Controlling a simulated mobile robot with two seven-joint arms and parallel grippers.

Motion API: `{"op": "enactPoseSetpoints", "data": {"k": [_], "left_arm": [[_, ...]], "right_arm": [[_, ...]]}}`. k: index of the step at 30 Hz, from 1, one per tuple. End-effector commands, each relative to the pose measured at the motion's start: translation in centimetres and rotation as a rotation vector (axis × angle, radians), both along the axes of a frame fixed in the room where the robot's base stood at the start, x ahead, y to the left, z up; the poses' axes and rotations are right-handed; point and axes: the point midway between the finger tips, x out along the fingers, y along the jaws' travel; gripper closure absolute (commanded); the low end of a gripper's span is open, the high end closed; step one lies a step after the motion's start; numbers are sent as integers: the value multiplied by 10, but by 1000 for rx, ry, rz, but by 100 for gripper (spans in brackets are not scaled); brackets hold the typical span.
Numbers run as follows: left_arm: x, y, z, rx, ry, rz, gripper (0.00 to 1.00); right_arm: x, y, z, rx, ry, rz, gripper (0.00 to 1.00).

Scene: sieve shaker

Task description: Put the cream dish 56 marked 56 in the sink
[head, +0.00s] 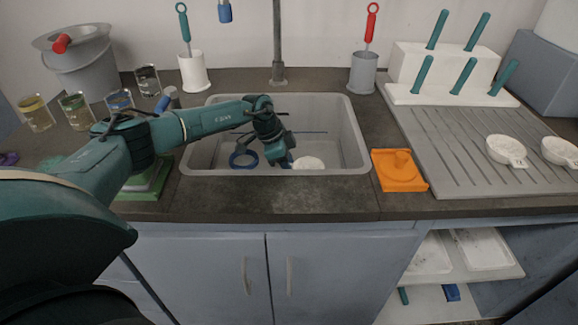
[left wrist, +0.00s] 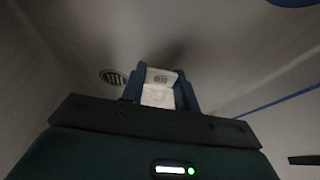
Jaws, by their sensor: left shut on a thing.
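The sink (head: 360,130) is a grey basin in the middle of the counter. My left arm reaches over its rim, and my left gripper (head: 289,161) is down inside the basin. In the left wrist view the blue fingers of my left gripper (left wrist: 160,92) are shut on a cream dish (left wrist: 159,96), held by a narrow part with a small mark that I cannot read for certain. In the head view the dish's pale round part (head: 308,163) shows low in the sink beside the fingers. I cannot tell whether it touches the sink floor. My right gripper is not in view.
A blue ring (head: 243,159) is in the sink, left of my gripper. A drain (left wrist: 113,77) shows in the left wrist view. Two white dishes (head: 507,151) (head: 560,152) lie on the ridged drainboard (head: 450,150). Glass jars stand left.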

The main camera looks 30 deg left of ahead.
Motion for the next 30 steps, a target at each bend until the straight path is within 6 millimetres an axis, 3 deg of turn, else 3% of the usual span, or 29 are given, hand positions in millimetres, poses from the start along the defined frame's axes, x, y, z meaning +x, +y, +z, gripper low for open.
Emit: {"op": "enactPoseSetpoints", "data": {"k": [2, 3, 11, 20, 30], "left_arm": [[0, 0, 0, 0, 0, 0, 93], [0, 0, -1, 0, 1, 0, 69], [0, 0, 0, 0, 1, 0, 48], [0, 1, 4, -1, -1, -1, 48], [-12, 22, 63, 0, -2, 1, 48]], "right_arm": [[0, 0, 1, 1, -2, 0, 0], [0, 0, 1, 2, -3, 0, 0], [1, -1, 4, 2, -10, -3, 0], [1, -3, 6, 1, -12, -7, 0], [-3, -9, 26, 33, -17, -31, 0]]}}
